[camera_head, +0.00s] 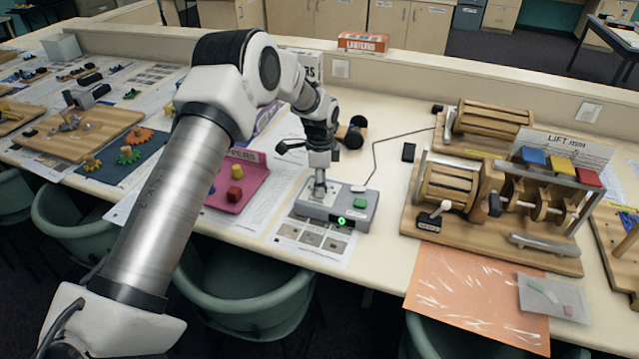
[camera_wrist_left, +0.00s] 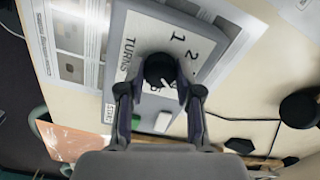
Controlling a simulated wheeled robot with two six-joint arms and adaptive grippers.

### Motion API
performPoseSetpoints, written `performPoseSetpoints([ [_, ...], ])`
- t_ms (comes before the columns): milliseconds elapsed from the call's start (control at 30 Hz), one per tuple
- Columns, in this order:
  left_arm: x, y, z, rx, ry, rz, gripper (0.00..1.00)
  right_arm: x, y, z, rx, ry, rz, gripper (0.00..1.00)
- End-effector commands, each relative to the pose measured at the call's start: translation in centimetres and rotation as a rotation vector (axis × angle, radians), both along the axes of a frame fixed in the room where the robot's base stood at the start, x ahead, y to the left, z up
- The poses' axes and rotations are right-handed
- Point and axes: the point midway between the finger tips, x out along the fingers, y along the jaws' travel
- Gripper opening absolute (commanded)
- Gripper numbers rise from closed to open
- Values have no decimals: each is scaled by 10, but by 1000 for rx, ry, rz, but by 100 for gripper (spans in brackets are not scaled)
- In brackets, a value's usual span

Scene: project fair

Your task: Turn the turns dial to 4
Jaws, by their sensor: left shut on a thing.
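The turns dial (camera_wrist_left: 160,69) is a round black knob with a pale mark on a grey control box (camera_head: 337,208). In the left wrist view the box face (camera_wrist_left: 133,42) reads TURNS, with 1 and 2 visible beside the knob; other numbers are hidden or unreadable. I cannot tell which number the dial points at. My left gripper (camera_head: 319,188) comes down onto the box from above. In the left wrist view its fingers (camera_wrist_left: 160,88) are shut on the dial, one on each side. My right gripper is not in view.
A printed sheet (camera_head: 305,240) lies under the box. A cable (camera_head: 374,150) runs behind it. A wooden lift machine (camera_head: 500,190) stands to the right, an orange sheet (camera_head: 465,290) before it. A pink tray (camera_head: 245,190) with blocks is left. Table is clear between box and machine.

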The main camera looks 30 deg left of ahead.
Motion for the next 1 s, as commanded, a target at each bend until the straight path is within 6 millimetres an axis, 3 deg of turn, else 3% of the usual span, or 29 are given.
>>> performPoseSetpoints([
  [567,-4,-2,-5,-4,13,-36,0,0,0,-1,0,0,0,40],
  [600,-4,-2,-5,-3,13,-36,48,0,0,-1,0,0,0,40],
  [633,-4,-2,-5,-3,13,-36,59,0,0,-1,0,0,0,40],
  [1000,-1,-1,3,-1,4,-35,60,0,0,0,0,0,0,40],
])
